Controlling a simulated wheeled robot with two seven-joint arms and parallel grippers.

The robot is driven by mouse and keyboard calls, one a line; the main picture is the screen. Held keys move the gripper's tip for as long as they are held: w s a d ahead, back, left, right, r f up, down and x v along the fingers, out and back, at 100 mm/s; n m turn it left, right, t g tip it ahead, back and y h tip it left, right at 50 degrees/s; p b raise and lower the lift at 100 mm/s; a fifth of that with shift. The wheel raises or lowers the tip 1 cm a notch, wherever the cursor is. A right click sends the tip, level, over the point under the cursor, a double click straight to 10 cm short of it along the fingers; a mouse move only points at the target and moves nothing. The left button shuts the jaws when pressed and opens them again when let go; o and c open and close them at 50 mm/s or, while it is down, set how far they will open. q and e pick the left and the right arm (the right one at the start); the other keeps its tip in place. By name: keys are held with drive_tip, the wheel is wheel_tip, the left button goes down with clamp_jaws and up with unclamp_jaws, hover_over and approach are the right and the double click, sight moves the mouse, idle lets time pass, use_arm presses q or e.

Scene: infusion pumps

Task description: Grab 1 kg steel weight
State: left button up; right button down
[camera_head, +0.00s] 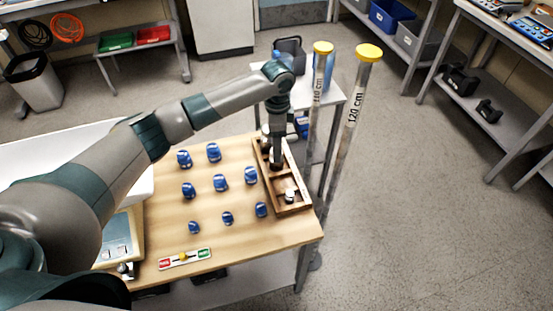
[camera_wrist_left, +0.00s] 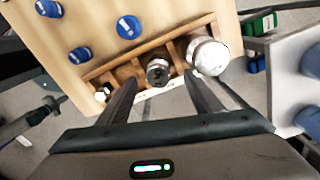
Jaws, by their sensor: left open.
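A wooden rack with compartments (camera_head: 293,208) stands along the right edge of the table and holds steel weights. In the left wrist view a large silver weight (camera_wrist_left: 207,56), a darker middle-sized weight (camera_wrist_left: 158,71) and a small weight (camera_wrist_left: 102,93) sit in a row in it. I cannot read their markings, so which is 1 kg is unclear. My left gripper (camera_wrist_left: 160,79) is open above the rack, its fingers pointing toward the middle weight, with nothing held. In the head view my left gripper (camera_head: 276,157) partly hides the rack's far compartments; a small weight (camera_head: 290,195) shows nearer. My right gripper is out of view.
Several blue weights or canisters (camera_head: 221,182) stand in rows on the wooden table (camera_head: 160,220). Two tall yellow-capped poles (camera_head: 347,130) stand just beyond the rack.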

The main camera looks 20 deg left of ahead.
sight(274, 167)
use_arm(q)
drive_tip(key=f+p, duration=0.1)
drive_tip(key=f, duration=0.2)
drive_tip(key=shift+s, duration=0.2)
drive_tip(key=shift+f, duration=0.5)
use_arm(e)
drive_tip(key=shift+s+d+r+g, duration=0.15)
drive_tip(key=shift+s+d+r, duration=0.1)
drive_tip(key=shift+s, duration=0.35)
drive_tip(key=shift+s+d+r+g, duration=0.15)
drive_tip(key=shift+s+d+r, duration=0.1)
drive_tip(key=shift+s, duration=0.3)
use_arm(q)
clamp_jaws()
drive_tip(key=shift+w, duration=0.1)
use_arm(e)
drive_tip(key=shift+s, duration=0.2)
